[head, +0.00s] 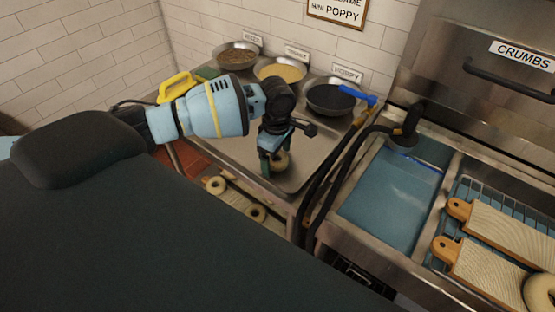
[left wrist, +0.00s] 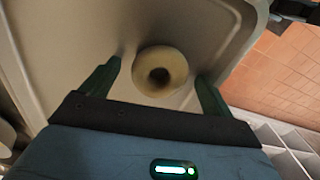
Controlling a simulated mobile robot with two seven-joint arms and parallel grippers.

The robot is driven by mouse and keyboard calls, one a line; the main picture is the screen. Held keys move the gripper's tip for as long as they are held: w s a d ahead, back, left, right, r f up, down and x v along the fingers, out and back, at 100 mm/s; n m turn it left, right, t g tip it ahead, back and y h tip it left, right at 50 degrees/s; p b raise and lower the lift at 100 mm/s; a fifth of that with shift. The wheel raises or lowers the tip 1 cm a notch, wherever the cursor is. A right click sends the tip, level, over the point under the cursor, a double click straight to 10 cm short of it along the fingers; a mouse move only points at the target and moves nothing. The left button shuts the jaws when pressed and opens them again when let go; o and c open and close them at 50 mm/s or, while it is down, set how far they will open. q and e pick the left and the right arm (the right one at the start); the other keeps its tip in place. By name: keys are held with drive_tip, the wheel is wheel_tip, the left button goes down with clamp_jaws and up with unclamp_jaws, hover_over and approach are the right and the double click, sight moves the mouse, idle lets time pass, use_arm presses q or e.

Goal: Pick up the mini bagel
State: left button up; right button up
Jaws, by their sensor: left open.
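The mini bagel (head: 282,160) is a small pale ring on the steel tray (head: 310,140), near its front edge. In the head view my left gripper (head: 274,166) points down over it and hides part of it. In the left wrist view the bagel (left wrist: 160,72) lies between the two dark green fingers of the open left gripper (left wrist: 158,76), with a gap visible on each side. Whether the fingertips reach down beside the bagel is hard to tell. My right gripper is in neither view.
Bowls of brown (head: 236,56), yellow (head: 281,71) and black topping (head: 330,97) stand behind the tray. Black hoses (head: 330,180) run along its right side, beside a water-filled basin (head: 392,195). More bagels (head: 215,185) lie lower in front. Wooden boards (head: 490,275) rest at right.

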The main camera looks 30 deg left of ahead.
use_arm(q)
drive_tip(key=shift+r, duration=0.1)
drive_tip(key=c, duration=1)
drive_tip(key=shift+c, duration=0.2)
drive_tip(key=shift+r, duration=0.45)
wheel_tip(320, 180, up, 3)
drive_tip(key=shift+s+d+p, duration=0.1)
drive_tip(key=shift+d+p, duration=0.05)
drive_tip(key=shift+p, duration=0.15)
drive_tip(key=s+d, duration=0.2)
drive_tip(key=s, duration=0.1)
drive_tip(key=s+d+p, duration=0.1)
drive_tip(key=d, duration=0.1)
drive_tip(key=shift+s+r, duration=0.25)
drive_tip(key=shift+s, duration=0.15)
drive_tip(key=s+d, duration=0.6)
drive_tip(key=s, duration=0.1)
drive_tip(key=shift+s+r, duration=0.2)
drive_tip(key=shift+r, duration=0.1)
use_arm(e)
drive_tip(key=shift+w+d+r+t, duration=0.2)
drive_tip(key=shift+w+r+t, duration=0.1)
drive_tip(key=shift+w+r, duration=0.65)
